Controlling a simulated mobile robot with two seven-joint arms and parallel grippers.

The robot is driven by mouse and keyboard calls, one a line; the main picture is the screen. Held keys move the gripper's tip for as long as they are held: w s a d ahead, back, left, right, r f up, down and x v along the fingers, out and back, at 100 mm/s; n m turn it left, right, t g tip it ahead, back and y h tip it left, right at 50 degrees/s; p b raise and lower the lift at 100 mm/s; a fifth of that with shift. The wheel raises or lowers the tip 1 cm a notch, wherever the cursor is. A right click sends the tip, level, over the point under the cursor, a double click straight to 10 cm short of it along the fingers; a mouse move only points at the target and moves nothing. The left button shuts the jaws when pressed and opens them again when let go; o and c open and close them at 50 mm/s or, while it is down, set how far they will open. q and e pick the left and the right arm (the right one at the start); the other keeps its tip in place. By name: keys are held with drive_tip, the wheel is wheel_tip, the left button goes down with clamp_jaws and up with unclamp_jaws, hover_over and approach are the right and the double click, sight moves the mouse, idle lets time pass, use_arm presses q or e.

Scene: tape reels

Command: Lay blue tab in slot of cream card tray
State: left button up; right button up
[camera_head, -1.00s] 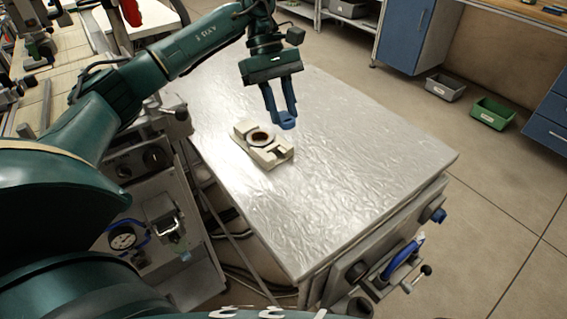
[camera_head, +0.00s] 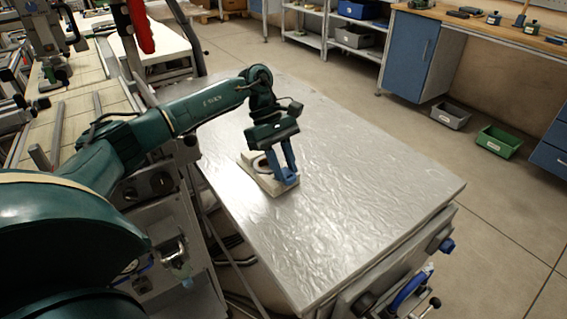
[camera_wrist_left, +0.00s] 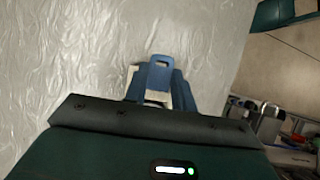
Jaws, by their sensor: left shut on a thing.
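The cream card tray (camera_head: 247,162) lies on the silver-topped table, with a round recess partly showing. My left gripper (camera_head: 284,178) points down over the tray's near right end and hides its slot. It is shut on the blue tab, which is hard to tell from the blue fingers in the head view. In the left wrist view the blue tab (camera_wrist_left: 159,76), with a small hole near its far end, lies over the cream tray (camera_wrist_left: 131,76). I cannot tell whether the tab is in the slot or just above it. My right gripper is not in view.
The crinkled silver tabletop (camera_head: 370,190) is clear around the tray. Clamps and a blue handle (camera_head: 410,288) sit along its near right side. A green bin (camera_head: 499,141) and a grey bin (camera_head: 450,115) are on the floor beyond.

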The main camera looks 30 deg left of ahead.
use_arm(q)
drive_tip(key=shift+f+b, duration=0.6)
drive_tip(key=shift+b, duration=0.1)
drive_tip(key=o, duration=0.9)
drive_tip(key=shift+o, duration=0.2)
drive_tip(key=shift+r+p, duration=0.25)
drive_tip(key=shift+p, duration=0.1)
drive_tip(key=v, duration=1.2)
drive_tip(key=shift+r, duration=0.4)
drive_tip(key=shift+d, duration=0.1)
